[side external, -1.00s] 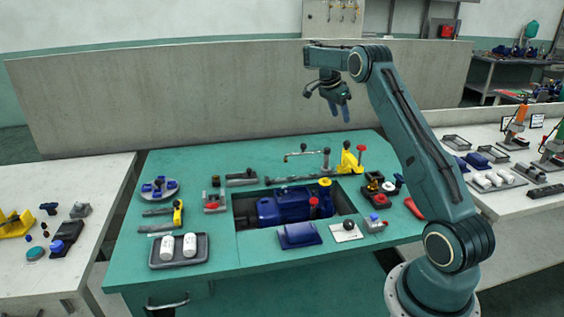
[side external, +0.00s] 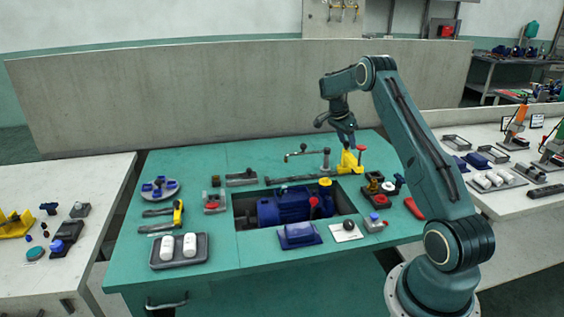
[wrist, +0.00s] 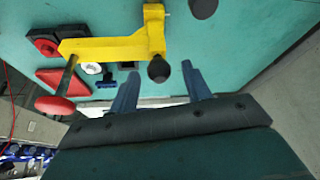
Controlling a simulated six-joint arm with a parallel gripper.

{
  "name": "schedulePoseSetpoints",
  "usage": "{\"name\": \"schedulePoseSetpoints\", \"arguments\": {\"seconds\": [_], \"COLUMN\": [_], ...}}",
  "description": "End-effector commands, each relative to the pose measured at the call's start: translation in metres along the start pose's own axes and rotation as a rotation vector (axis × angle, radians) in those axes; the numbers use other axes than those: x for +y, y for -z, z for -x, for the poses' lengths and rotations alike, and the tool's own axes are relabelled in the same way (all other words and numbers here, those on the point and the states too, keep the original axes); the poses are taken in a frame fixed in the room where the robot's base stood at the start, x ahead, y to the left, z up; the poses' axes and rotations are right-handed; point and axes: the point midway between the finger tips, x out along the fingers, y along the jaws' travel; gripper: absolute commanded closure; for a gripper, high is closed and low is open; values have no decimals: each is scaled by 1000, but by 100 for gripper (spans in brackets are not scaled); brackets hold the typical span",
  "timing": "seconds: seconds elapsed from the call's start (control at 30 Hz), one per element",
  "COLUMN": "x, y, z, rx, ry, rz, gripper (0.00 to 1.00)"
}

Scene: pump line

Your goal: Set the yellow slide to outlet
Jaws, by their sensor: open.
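A yellow fixture (side external: 347,165) stands at the back right of the green bench; I take it for the yellow slide. A red knob (side external: 362,149) rises beside it. In the wrist view the yellow fixture (wrist: 105,47) is a long bar with a cross piece at its right end, the red knob (wrist: 55,105) on a post at its left end and a black knob (wrist: 158,71) near its right end. My gripper (side external: 347,147) is open just above the fixture. In the wrist view the black knob appears between my fingertips (wrist: 161,69); contact cannot be told. No outlet marking is legible.
A blue pump (side external: 283,207) sits in a recess in front of the fixture. A bent pipe with a black knob (side external: 303,148) stands to its left. A dark tray with small parts (side external: 378,203) and a red part (side external: 413,208) lie to the right. A grey panel stands behind.

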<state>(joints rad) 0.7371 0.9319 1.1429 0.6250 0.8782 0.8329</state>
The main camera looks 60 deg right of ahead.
Motion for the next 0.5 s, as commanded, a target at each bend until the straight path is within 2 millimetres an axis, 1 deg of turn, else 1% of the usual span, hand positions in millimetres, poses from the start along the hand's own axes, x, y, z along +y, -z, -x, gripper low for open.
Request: {"name": "schedulePoseSetpoints", "arguments": {"seconds": [0.03, 0.17, 0.47, 0.5], "x": [0, 0, 0, 0], "y": [0, 0, 0, 0], "z": [-4, -10, -11, -11], "rx": [0, 0, 0, 0], "ry": [-2, -2, -1, -1], "rz": [0, 0, -1, -1], "gripper": [52, 52, 52, 60]}}
